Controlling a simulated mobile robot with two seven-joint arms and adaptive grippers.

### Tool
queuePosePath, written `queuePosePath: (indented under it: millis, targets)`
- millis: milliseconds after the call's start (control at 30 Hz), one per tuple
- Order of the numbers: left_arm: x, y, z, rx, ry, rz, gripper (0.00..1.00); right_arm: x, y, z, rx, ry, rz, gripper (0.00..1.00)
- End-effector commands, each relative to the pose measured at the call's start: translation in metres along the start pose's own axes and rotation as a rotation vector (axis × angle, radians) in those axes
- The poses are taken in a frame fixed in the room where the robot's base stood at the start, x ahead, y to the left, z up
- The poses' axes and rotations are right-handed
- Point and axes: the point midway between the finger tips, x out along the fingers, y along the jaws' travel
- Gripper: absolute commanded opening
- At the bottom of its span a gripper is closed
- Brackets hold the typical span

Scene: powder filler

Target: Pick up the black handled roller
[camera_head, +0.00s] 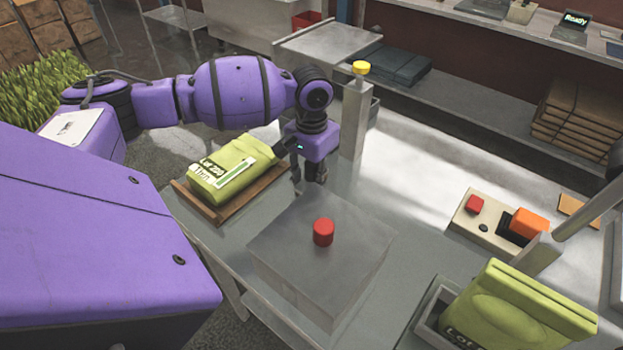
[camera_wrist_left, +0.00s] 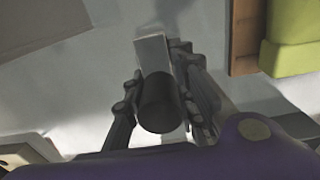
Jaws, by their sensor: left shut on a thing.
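My left gripper (camera_head: 308,176) is low over the table, between the green bag and the grey box with the red knob. In the left wrist view its fingers (camera_wrist_left: 163,108) are on both sides of a dark cylinder, the black handle of the roller (camera_wrist_left: 160,103), and are shut on it. A flat pale grey part (camera_wrist_left: 152,52) extends beyond the dark cylinder. In the head view the roller is hidden or too small to make out. My right gripper is not in view.
A green bag (camera_head: 232,166) lies on a wooden tray (camera_head: 228,213). A metal box (camera_head: 290,255) with a red knob (camera_head: 323,232) stands in front. A post (camera_head: 355,118) with a yellow top rises behind. A button panel (camera_head: 485,228) and another bag (camera_head: 515,305) are right.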

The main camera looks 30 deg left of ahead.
Motion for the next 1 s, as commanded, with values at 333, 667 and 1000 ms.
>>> queuePosePath:
  millis: [333, 667, 1000]
  targets:
    - [-0.003, 0.0, -0.001, 0.0, 0.002, 0.0, 0.0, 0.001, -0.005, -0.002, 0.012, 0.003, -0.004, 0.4]
    - [-0.042, -0.001, 0.007, 0.001, 0.003, -0.002, 0.0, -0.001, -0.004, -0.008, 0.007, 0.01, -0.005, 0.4]
    - [-0.106, 0.003, 0.079, 0.001, 0.001, -0.005, 0.0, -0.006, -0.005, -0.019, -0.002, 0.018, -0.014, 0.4]
